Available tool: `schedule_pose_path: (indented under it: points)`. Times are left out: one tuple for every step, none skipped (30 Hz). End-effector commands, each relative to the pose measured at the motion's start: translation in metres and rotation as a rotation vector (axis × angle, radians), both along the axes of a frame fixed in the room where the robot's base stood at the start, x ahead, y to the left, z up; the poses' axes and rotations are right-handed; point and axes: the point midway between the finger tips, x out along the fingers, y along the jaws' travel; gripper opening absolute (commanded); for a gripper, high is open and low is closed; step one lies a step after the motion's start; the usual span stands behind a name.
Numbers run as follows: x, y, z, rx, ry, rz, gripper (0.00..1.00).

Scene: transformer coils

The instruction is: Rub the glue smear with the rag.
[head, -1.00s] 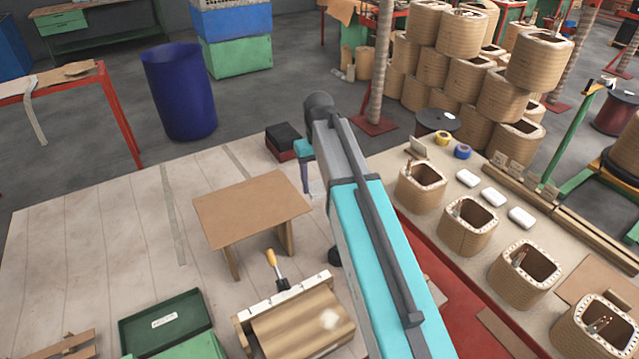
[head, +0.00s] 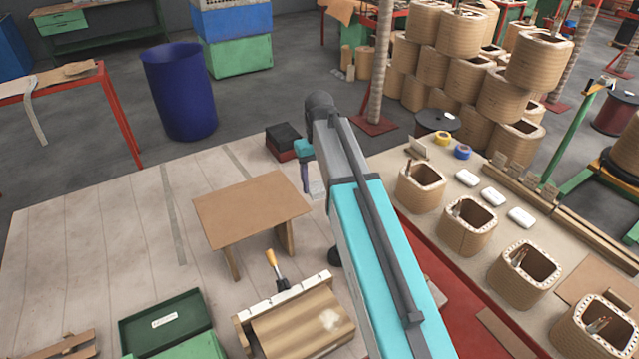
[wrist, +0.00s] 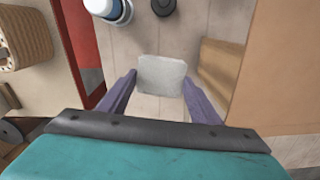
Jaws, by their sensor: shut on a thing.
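A pale smear (head: 331,319), which looks like the glue, lies on the rounded top of a tan ribbed wooden piece (head: 290,328) at the front of the pale table. My gripper (head: 308,185) is well behind it, beyond the small brown board stand's right side. In the wrist view, the two purple fingers of my gripper (wrist: 161,105) are on either side of a light grey square rag (wrist: 162,76), and they are shut on it. The rag (head: 317,188) also shows partly beside my arm in the head view. The smear is not visible in the wrist view.
The brown board stand (head: 252,208) stands left of my gripper. A wood-handled tool (head: 276,270) is by the ribbed piece. A black and red block (head: 283,142) lies behind. A green box (head: 165,322) is at front left. The table's left side is clear.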

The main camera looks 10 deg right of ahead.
Motion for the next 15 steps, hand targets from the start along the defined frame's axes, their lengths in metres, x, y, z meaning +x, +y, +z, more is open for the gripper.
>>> schedule_pose_path:
  points:
    - [-0.003, 0.0, -0.004, 0.0, 0.0, 0.013, 0.4]
    - [-0.005, 0.0, -0.005, 0.0, 0.0, 0.025, 0.4]
    - [-0.007, 0.0, -0.008, 0.0, -0.001, 0.042, 0.4]
    - [-0.009, 0.0, -0.01, 0.0, -0.001, 0.058, 0.4]
    - [-0.012, 0.0, -0.012, 0.0, -0.001, 0.074, 0.4]
    - [-0.015, -0.001, -0.014, 0.0, -0.001, 0.1, 0.4]
    - [-0.018, -0.001, -0.017, 0.0, 0.0, 0.121, 0.4]
    - [-0.021, -0.001, -0.019, 0.0, 0.0, 0.142, 0.4]
    - [-0.025, -0.001, -0.022, 0.0, 0.0, 0.171, 0.4]
    - [-0.028, -0.001, -0.024, 0.0, 0.0, 0.193, 0.4]
    - [-0.03, -0.001, -0.026, 0.0, 0.0, 0.214, 0.4]
    - [-0.034, -0.001, -0.028, 0.0, -0.001, 0.241, 0.4]
    - [-0.036, -0.001, -0.029, 0.0, -0.001, 0.259, 0.4]
    - [-0.038, -0.001, -0.03, 0.0, -0.001, 0.277, 0.4]
    - [-0.04, -0.001, -0.031, 0.0, -0.001, 0.297, 0.4]
